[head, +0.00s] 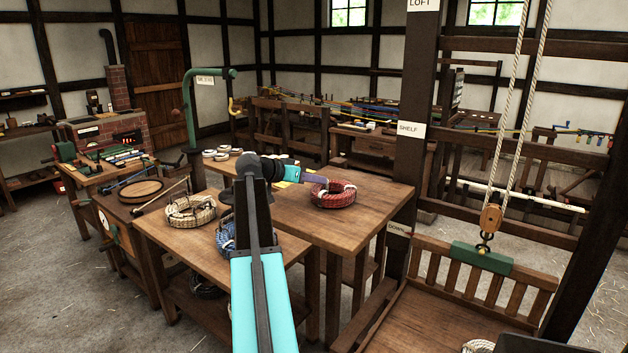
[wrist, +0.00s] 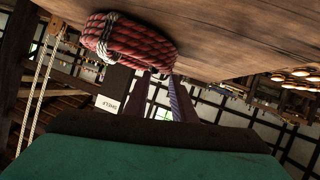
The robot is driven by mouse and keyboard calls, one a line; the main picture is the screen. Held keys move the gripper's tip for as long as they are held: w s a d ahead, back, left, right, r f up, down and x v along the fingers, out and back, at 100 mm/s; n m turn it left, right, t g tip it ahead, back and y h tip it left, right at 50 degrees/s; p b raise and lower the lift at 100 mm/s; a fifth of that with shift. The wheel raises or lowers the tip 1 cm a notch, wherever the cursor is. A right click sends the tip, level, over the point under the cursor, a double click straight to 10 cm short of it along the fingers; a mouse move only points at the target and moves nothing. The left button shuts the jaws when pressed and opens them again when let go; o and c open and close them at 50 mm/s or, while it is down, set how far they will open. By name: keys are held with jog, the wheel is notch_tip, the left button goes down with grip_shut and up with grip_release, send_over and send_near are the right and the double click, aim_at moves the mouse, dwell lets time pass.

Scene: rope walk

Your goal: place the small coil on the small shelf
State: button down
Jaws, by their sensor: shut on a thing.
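A red rope coil (head: 338,194) with a pale binding lies on the right table. It also shows in the wrist view (wrist: 140,40), where the picture is turned over. My gripper (head: 314,180) reaches in from the left, its two purple fingers (wrist: 161,74) shut on the near edge of the coil. The coil looks still in contact with the tabletop. The fingertips are partly hidden by the rope. A sign reading SHELF (head: 411,129) is on a dark post. I cannot tell which surface is the small shelf.
A tan coil (head: 190,211) and a blue coil (head: 226,236) lie on the nearer table (head: 165,237). Several small rings (head: 221,154) lie at the table's back. A wooden hoist platform (head: 425,318) with ropes and a pulley (head: 491,218) stands right of the post.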

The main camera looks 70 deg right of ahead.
jog(key=c, duration=1.5)
grip_release()
jog(key=shift+r, duration=0.1)
jog(key=b+v, duration=0.3)
jog(key=v, duration=0.9)
